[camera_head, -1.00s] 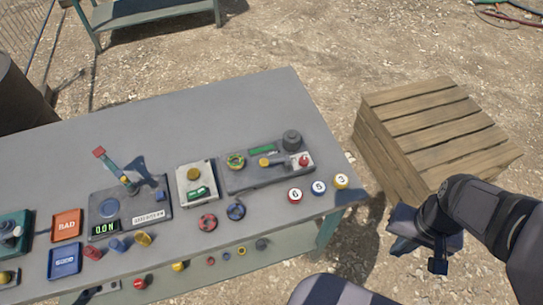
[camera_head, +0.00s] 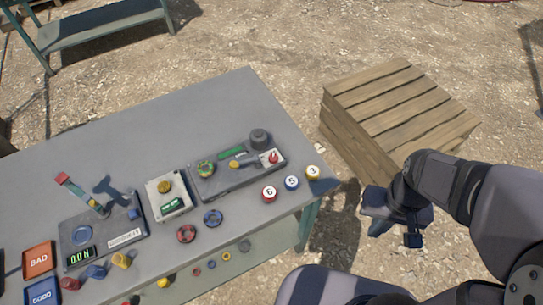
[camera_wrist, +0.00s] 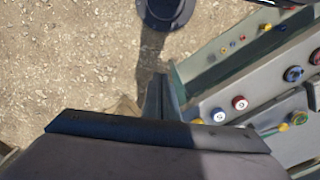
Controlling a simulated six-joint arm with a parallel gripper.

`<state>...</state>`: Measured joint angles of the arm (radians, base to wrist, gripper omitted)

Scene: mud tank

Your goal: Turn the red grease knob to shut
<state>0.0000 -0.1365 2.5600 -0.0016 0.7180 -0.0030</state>
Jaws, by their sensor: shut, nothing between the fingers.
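A small red knob (camera_head: 273,157) stands on a pale plate at the right end of a grey control box (camera_head: 235,172) on the bench. The box also carries a yellow lever (camera_head: 238,163), a green display and a green-yellow round part. I cannot read any label on the red knob or tell its setting. My gripper (camera_head: 376,228) is off the bench's right end, over the ground beside the wooden crate, well apart from the knob. In the wrist view my gripper (camera_wrist: 160,95) has its fingers together, with nothing between them.
Three numbered round pieces, red (camera_head: 269,194), blue (camera_head: 292,183) and yellow (camera_head: 313,172), sit near the bench's right edge. A red wheel (camera_head: 187,233) and blue wheel (camera_head: 213,218) are at the front. A slatted wooden crate (camera_head: 400,105) stands to the right.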

